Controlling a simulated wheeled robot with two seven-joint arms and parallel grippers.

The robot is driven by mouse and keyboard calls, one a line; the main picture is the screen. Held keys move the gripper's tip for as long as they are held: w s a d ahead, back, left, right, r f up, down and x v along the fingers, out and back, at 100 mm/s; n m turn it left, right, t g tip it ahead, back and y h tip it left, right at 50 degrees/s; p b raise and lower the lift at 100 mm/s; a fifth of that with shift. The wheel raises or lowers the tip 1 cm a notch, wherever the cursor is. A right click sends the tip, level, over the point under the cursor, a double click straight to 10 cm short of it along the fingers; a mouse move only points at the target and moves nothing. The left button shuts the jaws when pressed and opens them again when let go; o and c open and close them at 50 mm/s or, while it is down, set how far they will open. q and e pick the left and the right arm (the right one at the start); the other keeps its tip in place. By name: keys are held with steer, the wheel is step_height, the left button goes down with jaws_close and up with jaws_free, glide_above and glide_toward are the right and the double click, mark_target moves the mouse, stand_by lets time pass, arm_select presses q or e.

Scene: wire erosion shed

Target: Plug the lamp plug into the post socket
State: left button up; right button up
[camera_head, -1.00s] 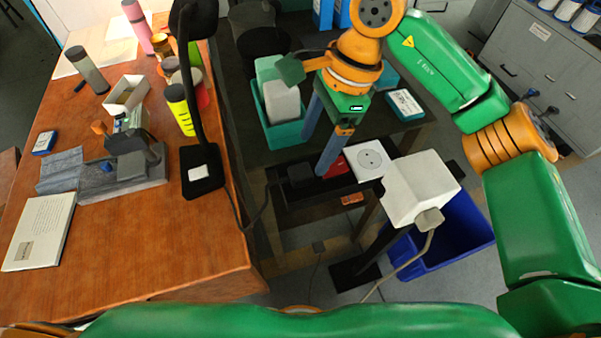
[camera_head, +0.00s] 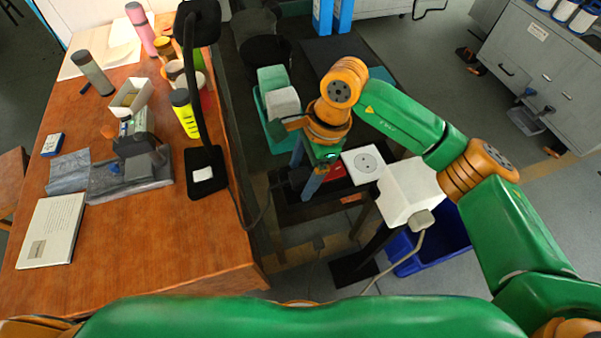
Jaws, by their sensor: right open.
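The black desk lamp (camera_head: 205,170) stands on the wooden table, and its dark cord hangs over the table's right edge. The cord runs toward a small dark block (camera_head: 296,178), which looks like the lamp plug; it lies low on a black tray, partly hidden by my fingers. The post socket (camera_head: 364,163) is a white plate with a round recess, beside a white box (camera_head: 408,192) on a dark post. My right gripper (camera_head: 304,177) is open, pointing down, with its blue fingers over the dark block. I cannot tell whether they touch it. My left gripper is out of view.
A grey plug (camera_head: 420,219) with a pale cable sits at the white box's lower side. A blue bin (camera_head: 437,245) stands behind the post. A teal crate (camera_head: 270,125) is left of my right wrist. A red item (camera_head: 334,172) lies close to the socket.

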mark_target(298, 175)
jaws_close()
steer(key=shift+r, duration=0.1)
step_height(298, 175, up, 3)
steer(key=shift+f+b, duration=0.1)
steer(key=shift+b, duration=0.45)
steer(key=s+d+r+b, duration=0.5)
steer(key=s+r, duration=0.5)
steer(key=s, duration=0.2)
steer(key=shift+s+d+b, duration=0.25)
steer(key=shift+d+b, duration=0.1)
steer(key=shift+d, duration=0.4)
